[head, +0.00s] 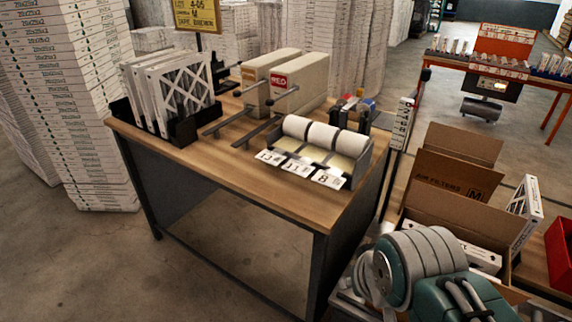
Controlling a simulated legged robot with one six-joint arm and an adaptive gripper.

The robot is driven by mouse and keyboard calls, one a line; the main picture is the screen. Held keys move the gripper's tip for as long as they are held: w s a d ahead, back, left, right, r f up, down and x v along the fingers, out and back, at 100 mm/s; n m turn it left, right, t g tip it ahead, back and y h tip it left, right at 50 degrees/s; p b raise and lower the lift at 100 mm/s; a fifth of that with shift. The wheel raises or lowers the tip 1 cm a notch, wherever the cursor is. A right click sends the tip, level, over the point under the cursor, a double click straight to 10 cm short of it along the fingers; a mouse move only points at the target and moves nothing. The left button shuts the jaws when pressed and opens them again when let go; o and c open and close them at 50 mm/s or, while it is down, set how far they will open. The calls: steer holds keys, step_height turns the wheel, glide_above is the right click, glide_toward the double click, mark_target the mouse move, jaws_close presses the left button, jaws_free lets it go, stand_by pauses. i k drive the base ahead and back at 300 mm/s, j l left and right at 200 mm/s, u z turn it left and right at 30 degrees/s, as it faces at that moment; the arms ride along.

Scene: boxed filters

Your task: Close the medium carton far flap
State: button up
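A brown carton (452,179) printed "AIR FILTERS" and "M" stands at the right in the head view. A plain cardboard panel (465,144) stands raised behind the printed panel, open and upright. Another cardboard panel (470,216) leans in front of it. I cannot tell for certain which panel belongs to which carton edge. My grey and teal arm covers the lower right, in front of the cartons. My gripper's fingers do not show.
White boxed filters (524,203) and a red bin (561,252) lie right of the carton. A wooden workbench (240,180) with filters, label rolls (323,136) and a sealer stands left. A thin post (402,122) rises between bench and carton. Open floor lies behind.

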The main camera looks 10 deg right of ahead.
mark_target(504, 226)
steer(key=z, duration=1.5)
steer(key=i+u, duration=0.15)
steer(key=i, duration=0.2)
